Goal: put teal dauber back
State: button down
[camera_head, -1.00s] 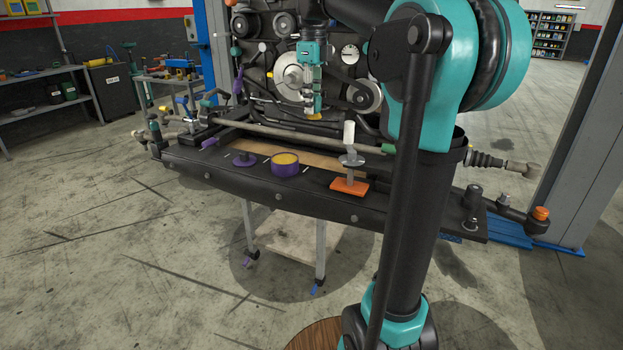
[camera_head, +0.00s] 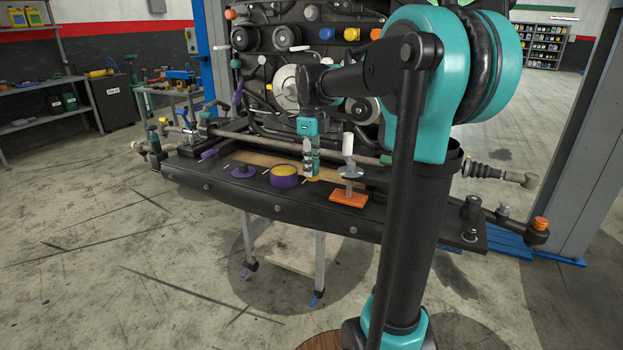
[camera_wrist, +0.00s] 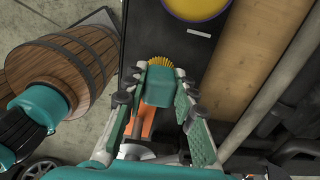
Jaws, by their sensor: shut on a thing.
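My gripper (camera_head: 308,152) is shut on the teal dauber (camera_head: 314,162) and holds it upright, yellow bristles down. In the wrist view the teal dauber (camera_wrist: 157,88) sits between the fingers, bristles pointing toward the top of the picture. In the head view the bristles are close to the dark beam's top; I cannot tell whether they touch. A purple pot with a yellow top (camera_head: 285,176) is just left of the dauber. A stand with an orange base (camera_head: 348,199) and a white upright piece is just right. Part of the orange shows behind the dauber in the wrist view (camera_wrist: 149,118).
A grey rod (camera_head: 270,143) runs behind, before the engine (camera_head: 270,75). The beam's right stretch is partly hidden by my arm.

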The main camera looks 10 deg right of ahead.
aim_at(312, 179)
jog(key=shift+f, duration=2.15)
jog(key=shift+f, duration=0.15)
jog(key=c, duration=1.2)
grip_release()
